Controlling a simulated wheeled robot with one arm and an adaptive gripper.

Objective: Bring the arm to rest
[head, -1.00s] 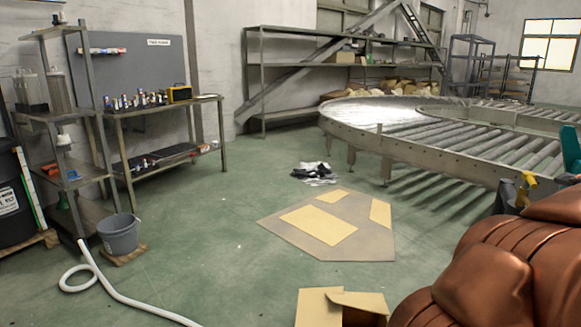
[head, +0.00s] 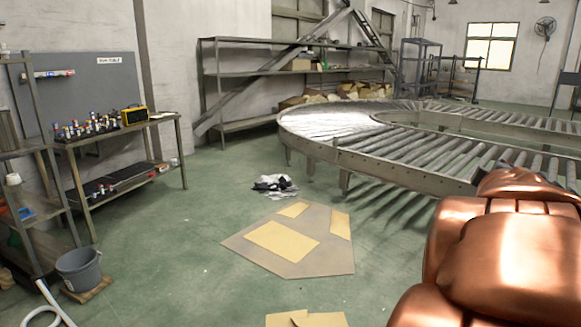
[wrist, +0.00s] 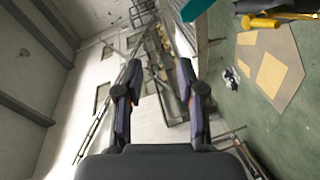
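My gripper (wrist: 158,64) shows in the wrist view with its two dark fingers spread apart. It is open, with nothing between the fingers. It points across the room, and the wrist picture is turned on its side. My copper-coloured arm (head: 510,250) fills the lower right of the head view. The gripper itself does not show in the head view.
A roller conveyor (head: 400,170) curves across the middle right. Flat cardboard (head: 285,240) lies on the green floor, with a dark-and-white heap (head: 273,185) behind it. A bucket (head: 80,268) and workbench (head: 125,130) stand left. Open floor lies between.

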